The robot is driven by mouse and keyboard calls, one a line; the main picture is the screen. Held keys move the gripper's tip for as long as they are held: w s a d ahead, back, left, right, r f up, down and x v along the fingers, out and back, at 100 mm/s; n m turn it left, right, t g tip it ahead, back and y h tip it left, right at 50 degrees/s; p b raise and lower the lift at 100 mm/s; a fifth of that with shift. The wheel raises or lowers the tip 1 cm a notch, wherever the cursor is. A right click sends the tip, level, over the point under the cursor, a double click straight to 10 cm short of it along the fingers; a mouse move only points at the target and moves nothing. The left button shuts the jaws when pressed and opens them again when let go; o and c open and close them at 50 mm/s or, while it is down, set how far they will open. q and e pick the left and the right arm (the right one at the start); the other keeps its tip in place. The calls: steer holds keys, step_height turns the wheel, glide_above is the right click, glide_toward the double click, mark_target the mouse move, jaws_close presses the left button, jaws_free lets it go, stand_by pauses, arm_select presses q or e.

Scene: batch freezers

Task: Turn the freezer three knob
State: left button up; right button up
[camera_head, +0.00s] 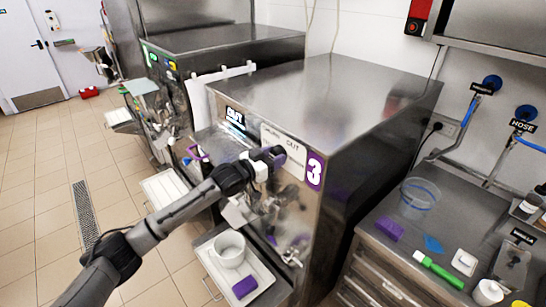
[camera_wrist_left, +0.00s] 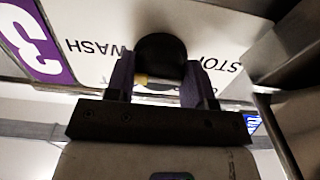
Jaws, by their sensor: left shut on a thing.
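Freezer three (camera_head: 330,100) is a steel box with a purple "3" label on its front. Its knob (camera_wrist_left: 160,55) is dark and round in the left wrist view, on a white plate with the words WASH and STOP, shown upside down. My left gripper (camera_wrist_left: 160,82) is shut on the knob, with one purple-grey finger on each side of it. In the head view my left gripper (camera_head: 277,157) is at the upper front of freezer three, and it hides the knob there. My right gripper is not in view.
A tray (camera_head: 211,262) with a white bucket (camera_head: 229,249) and a purple block (camera_head: 244,287) is below the freezer front. A steel counter (camera_head: 385,262) with a clear bowl (camera_head: 420,193) and a green brush (camera_head: 438,270) is at right. Another freezer (camera_head: 225,40) stands behind.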

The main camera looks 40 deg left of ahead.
arm_select(q)
steer(key=shift+f, duration=0.3)
steer(key=o, duration=0.5)
steer(key=shift+c, duration=0.2)
steer(key=o, duration=0.5)
steer(key=shift+r, duration=0.25)
steer(key=shift+c, duration=0.2)
steer(key=shift+s, duration=0.1)
steer(key=s+a+b, duration=0.2)
steer(key=s, duration=1.1)
steer(key=shift+a, duration=0.35)
steer(key=shift+s, duration=0.15)
